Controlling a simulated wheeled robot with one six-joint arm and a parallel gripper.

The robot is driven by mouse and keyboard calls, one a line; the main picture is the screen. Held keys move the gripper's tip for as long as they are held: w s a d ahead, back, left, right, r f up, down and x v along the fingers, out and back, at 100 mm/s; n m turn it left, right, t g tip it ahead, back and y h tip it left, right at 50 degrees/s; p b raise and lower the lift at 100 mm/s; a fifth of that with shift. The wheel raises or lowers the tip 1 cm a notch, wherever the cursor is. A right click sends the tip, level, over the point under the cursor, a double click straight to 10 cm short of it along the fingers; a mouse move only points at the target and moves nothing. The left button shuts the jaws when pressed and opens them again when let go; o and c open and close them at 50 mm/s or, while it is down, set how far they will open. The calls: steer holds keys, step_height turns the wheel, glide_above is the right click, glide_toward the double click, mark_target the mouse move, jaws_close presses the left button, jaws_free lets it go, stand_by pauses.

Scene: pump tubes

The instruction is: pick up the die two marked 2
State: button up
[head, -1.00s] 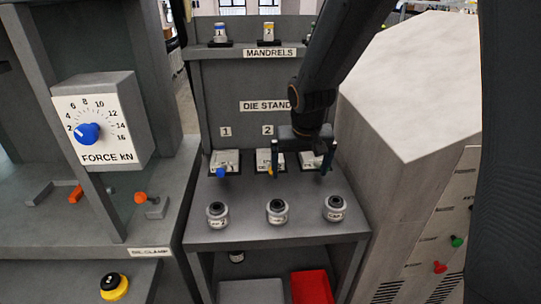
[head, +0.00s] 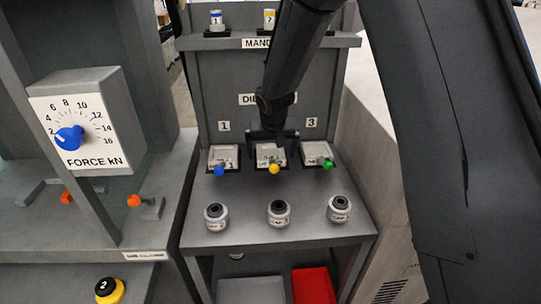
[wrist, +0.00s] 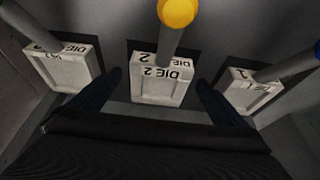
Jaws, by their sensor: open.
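Die 2 is a white block (head: 270,157) with a rod ending in a yellow knob (head: 274,169). It sits in the middle place of the die stand. In the wrist view, the block marked 2 (wrist: 158,88) is upside down in the picture, centred ahead of my gripper, and its yellow knob (wrist: 178,12) is at the top edge. My gripper (head: 271,148) is open, behind and above the block in the head view. Its two fingers stand to either side of the block in the wrist view, with gaps. Contact is not visible.
A blue-knobbed die (head: 224,157) and a green-knobbed die (head: 317,152) flank it closely. Several round grey-white parts (head: 278,214) stand on the shelf in front. Mandrels (head: 217,21) stand on the ledge above. The force dial box (head: 82,125) is at left.

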steer(key=shift+x, duration=0.9)
steer(key=c, duration=1.7)
steer(key=shift+r, duration=0.1)
steer(key=shift+c, duration=1.1)
steer(key=shift+r, duration=0.1)
